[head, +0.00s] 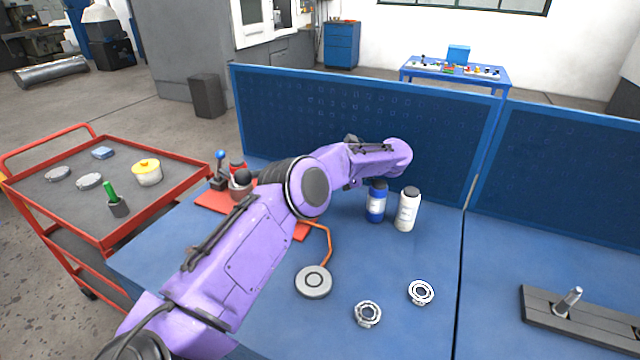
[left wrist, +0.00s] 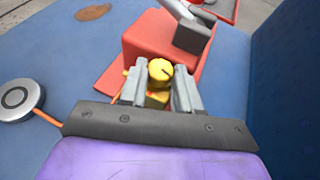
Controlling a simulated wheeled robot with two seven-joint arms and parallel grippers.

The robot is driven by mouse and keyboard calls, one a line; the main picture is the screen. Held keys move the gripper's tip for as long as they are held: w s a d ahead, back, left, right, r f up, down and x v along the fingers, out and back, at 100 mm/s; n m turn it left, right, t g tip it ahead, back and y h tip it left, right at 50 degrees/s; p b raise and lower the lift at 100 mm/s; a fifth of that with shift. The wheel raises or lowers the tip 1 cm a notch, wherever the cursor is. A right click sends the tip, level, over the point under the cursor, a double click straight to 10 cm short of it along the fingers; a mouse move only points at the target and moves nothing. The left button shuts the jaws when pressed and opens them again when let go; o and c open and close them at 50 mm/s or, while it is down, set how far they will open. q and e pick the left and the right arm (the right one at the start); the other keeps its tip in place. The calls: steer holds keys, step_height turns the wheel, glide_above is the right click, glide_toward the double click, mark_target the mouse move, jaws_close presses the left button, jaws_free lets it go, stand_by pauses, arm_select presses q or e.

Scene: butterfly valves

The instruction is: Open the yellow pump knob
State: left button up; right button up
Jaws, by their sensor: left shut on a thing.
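The yellow pump knob (left wrist: 160,70) shows in the left wrist view, on the near side of a red pump body (left wrist: 135,42). My left gripper (left wrist: 160,82) has its two grey fingers on either side of the knob and is shut on it. In the head view my purple left arm hides the knob and the gripper's fingers. Part of the red base plate (head: 212,200) shows to the left of the arm. My right gripper is in neither view.
A round grey disc (head: 313,281) on an orange cable lies on the blue table. Two bearing rings (head: 367,314) lie near it. A blue bottle (head: 376,203) and a white bottle (head: 407,210) stand close to the arm. A blue perforated panel (head: 350,125) bounds the table's back.

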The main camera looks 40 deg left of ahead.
arm_select(q)
steer(key=shift+w+n+g, duration=0.1)
steer(key=shift+n+g, duration=0.3)
steer(key=shift+g, duration=0.1)
steer(key=o, duration=1.1)
steer(key=shift+c, duration=0.2)
steer(key=shift+r+h, duration=0.15)
steer(key=shift+h, duration=0.15)
step_height(320, 180, up, 3)
steer(key=shift+f+b, duration=0.1)
steer(key=shift+b, duration=0.7)
steer(key=s+d+r+b, duration=0.4)
steer(key=s+d+r, duration=0.4)
steer(key=s+r, duration=0.2)
steer(key=shift+s+d+b, duration=0.3)
steer(key=shift+s+d, duration=0.1)
steer(key=shift+s, duration=0.05)
